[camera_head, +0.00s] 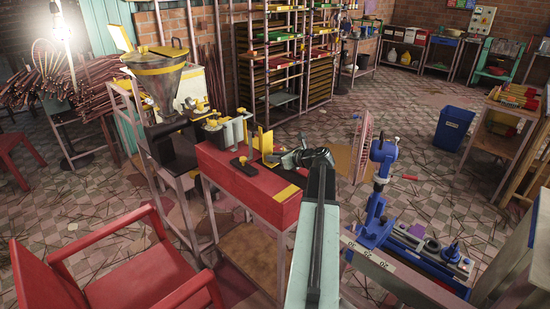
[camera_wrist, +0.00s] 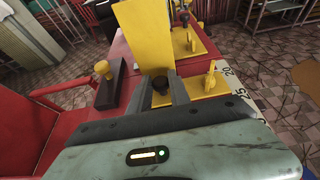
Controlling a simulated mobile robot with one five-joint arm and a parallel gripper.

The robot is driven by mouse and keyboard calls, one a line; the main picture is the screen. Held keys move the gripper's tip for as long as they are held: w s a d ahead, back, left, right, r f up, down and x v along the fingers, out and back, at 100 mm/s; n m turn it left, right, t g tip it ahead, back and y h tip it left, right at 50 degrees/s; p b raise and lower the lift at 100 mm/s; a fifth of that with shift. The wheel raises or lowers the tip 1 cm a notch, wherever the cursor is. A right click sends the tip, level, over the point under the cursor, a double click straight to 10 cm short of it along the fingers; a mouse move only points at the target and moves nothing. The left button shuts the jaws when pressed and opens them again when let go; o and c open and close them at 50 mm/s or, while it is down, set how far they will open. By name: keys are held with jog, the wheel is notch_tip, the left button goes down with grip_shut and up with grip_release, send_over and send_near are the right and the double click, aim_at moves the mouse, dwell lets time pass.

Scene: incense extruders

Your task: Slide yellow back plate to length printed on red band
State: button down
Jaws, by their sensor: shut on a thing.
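The yellow back plate (camera_wrist: 145,35) stands upright just beyond my gripper in the wrist view. It also shows in the head view (camera_head: 264,140), on the red bench. In the head view my gripper (camera_head: 287,160) reaches the bench from the front right. A white scale strip (camera_wrist: 236,88) marked 20 and 25 lies right of the base. I cannot make out a red band with a printed length.
A black block with a yellow knob (camera_wrist: 103,70) lies left of the plate. The red bench (camera_head: 222,163) also carries a yellow-and-grey extruder device (camera_head: 230,130) at its back left. A red chair (camera_head: 130,265) stands at front left, and a blue machine (camera_head: 385,225) at right.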

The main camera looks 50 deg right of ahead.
jog(key=shift+s, duration=0.25)
jog(key=c, duration=1.2)
grip_release()
jog(key=shift+c, duration=0.2)
jog(key=p+v, duration=0.3)
jog(key=v, duration=0.5)
jog(key=shift+w, duration=0.1)
